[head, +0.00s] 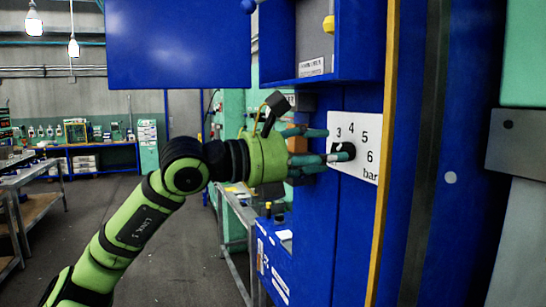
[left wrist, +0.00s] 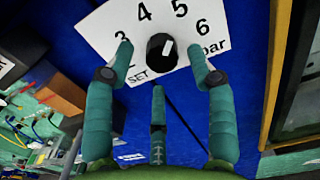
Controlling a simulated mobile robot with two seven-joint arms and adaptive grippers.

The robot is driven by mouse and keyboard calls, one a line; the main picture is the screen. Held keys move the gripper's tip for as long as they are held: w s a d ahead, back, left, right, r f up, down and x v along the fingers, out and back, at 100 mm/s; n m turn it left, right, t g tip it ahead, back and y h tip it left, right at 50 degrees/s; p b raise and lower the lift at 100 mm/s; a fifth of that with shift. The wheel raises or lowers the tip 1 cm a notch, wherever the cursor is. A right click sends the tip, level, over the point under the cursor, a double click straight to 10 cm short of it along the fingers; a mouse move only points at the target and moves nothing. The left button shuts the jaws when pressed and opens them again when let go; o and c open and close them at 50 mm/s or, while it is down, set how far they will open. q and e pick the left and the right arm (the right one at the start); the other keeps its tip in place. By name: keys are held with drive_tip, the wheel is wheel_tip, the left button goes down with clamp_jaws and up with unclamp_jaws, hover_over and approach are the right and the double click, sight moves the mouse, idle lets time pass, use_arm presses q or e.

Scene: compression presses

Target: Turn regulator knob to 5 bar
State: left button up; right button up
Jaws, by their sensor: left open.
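The black regulator knob (head: 347,149) sits on a white dial plate (head: 371,168) with the numbers 3, 4, 5, 6 and "bar", on a blue machine panel. In the left wrist view the knob (left wrist: 157,48) has a white mark pointing up and slightly right, roughly toward the 5; I cannot tell its exact setting. My left gripper (head: 331,145) is at the dial, open. In the left wrist view the left gripper (left wrist: 161,62) has one finger on each side of the knob, with gaps visible, and a third finger below it. My right gripper is out of view.
A blue box-like housing (head: 345,66) overhangs above the dial. A yellow edge strip (head: 383,150) runs vertically just right of the plate. A brown box (left wrist: 60,91) is left of the gripper in the left wrist view. Open floor (head: 170,240) lies to the left.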

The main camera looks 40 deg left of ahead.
use_arm(q)
drive_tip(key=v, duration=1)
drive_tip(key=shift+d, duration=0.1)
idle(0.4)
